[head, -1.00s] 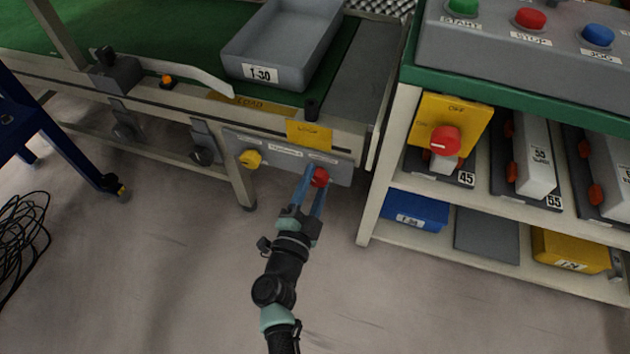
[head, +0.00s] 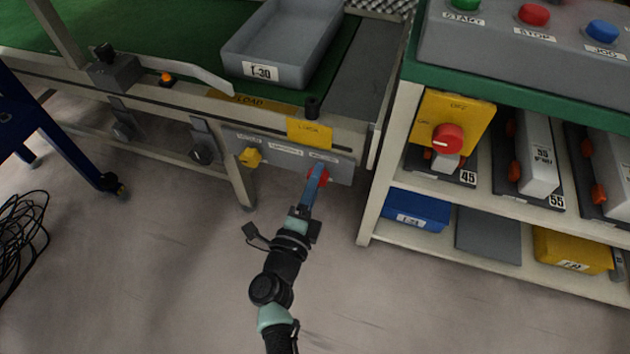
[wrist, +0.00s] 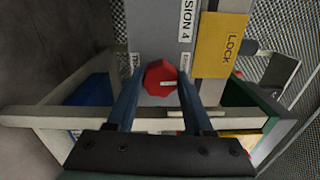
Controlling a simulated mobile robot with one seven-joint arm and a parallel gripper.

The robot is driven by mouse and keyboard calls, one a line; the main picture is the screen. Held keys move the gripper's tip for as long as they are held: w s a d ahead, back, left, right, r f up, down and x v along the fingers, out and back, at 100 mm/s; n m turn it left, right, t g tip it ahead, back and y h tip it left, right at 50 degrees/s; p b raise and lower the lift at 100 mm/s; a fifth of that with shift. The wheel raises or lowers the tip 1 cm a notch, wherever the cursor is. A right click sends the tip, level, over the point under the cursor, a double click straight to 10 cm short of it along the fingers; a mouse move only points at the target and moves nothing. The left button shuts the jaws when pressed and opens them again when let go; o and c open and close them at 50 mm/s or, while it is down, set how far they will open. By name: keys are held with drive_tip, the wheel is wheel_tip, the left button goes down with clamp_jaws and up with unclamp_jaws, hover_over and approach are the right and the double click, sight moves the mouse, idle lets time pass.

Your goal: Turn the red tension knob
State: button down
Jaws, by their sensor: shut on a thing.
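The red tension knob (head: 318,174) sits on the grey panel (head: 338,168) under the conveyor's front edge. In the wrist view the red knob (wrist: 161,79) is between my two blue fingers, and a pale pointer line on it lies nearly level. My gripper (head: 316,180) is shut on the knob, with a finger on either side of it. In the head view the fingers line up one behind the other and partly hide the knob.
A yellow knob (head: 251,157) is on the same panel to the left. A yellow lock tag (head: 310,132) is above the red knob. A shelf unit with a red switch (head: 447,138) stands to the right. The floor in front is clear.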

idle(0.4)
drive_tip(key=shift+c, duration=1.4)
unclamp_jaws()
drive_tip(key=p+v, duration=0.5)
drive_tip(key=v, duration=0.8)
drive_tip(key=shift+w+r, duration=0.1)
